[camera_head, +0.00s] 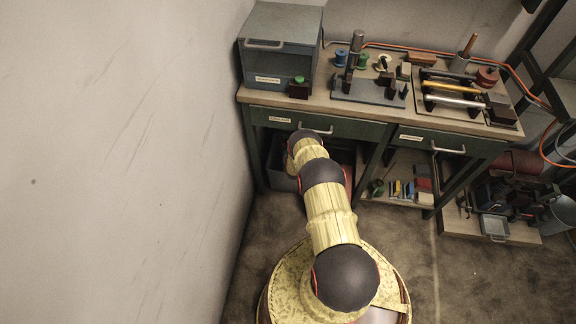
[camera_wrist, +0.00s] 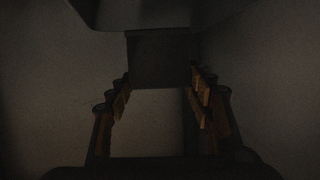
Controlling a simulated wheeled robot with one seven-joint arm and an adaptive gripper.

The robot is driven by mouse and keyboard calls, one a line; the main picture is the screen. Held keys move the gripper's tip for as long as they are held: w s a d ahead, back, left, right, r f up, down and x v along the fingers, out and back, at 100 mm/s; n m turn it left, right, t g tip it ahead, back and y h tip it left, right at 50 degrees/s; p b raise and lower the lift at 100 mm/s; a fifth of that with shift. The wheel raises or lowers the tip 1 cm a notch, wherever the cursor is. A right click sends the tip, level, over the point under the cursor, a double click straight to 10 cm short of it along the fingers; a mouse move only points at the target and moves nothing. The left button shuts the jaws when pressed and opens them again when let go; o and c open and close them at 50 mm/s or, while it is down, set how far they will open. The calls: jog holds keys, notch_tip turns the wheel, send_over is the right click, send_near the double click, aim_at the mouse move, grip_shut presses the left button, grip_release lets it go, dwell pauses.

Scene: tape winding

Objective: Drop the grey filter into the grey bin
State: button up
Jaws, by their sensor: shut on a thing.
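In the wrist view, my gripper (camera_wrist: 163,82) has its two fingers on either side of a dark grey block, which looks like the grey filter (camera_wrist: 161,60). The fingertips close on its sides. The view is very dark, so its details are unclear. In the head view, my arm reaches down under the left part of the workbench, and the gripper and filter are hidden behind it. A grey box-like container (camera_head: 282,178), likely the grey bin, shows partly under the bench to the left of my arm. I cannot tell whether the filter is inside it.
The workbench (camera_head: 315,100) with two green drawers stands over my forearm. A grey cabinet (camera_head: 280,50) sits on it at the left. The bench's lower shelf (camera_head: 400,165) holds small items to the right of my arm. The wall is close on the left.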

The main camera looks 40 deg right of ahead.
jog(key=shift+f+b, duration=1.6)
jog(key=shift+f, duration=1)
jog(key=o, duration=1)
jog(key=shift+s+a, duration=0.1)
jog(key=v, duration=1.2)
